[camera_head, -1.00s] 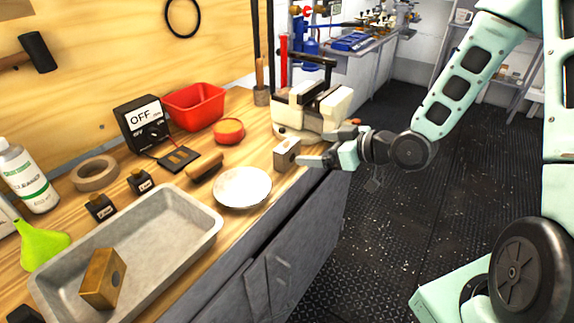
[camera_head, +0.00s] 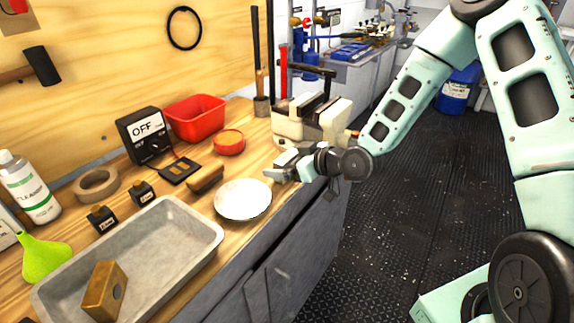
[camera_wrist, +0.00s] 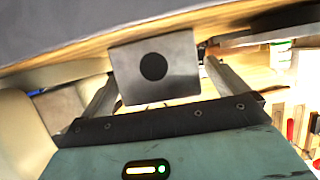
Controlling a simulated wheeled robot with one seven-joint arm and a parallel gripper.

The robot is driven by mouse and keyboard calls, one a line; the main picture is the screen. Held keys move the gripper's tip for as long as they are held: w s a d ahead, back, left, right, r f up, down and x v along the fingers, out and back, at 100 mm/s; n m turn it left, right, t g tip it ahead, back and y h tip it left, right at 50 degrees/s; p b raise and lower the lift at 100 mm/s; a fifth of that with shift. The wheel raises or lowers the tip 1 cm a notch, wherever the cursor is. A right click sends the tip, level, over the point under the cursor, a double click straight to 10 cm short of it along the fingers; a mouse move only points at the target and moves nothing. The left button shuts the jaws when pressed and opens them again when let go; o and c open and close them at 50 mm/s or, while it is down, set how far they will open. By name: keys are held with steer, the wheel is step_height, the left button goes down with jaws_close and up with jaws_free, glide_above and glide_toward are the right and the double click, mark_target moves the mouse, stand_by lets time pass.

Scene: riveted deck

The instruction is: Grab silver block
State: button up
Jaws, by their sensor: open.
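The silver block (camera_wrist: 181,76) is a grey metal block with a dark round hole in its face. In the wrist view it sits between the two fingers of my gripper (camera_wrist: 158,85), which are apart on either side of it. I cannot tell whether either finger touches it. In the head view my gripper (camera_head: 285,168) is at the bench's front edge, beside the vise (camera_head: 312,122), and mostly hides the block there.
A white plate (camera_head: 243,199) lies just left of my gripper. Farther left are a wooden-handled brush (camera_head: 206,179), a red bin (camera_head: 194,118) and a grey tray (camera_head: 205,240) holding a brass block (camera_head: 104,291). The floor right of the bench is clear.

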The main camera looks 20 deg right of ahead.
steer(key=c, duration=1.4)
steer(key=shift+o, duration=0.2)
steer(key=shift+r, duration=0.15)
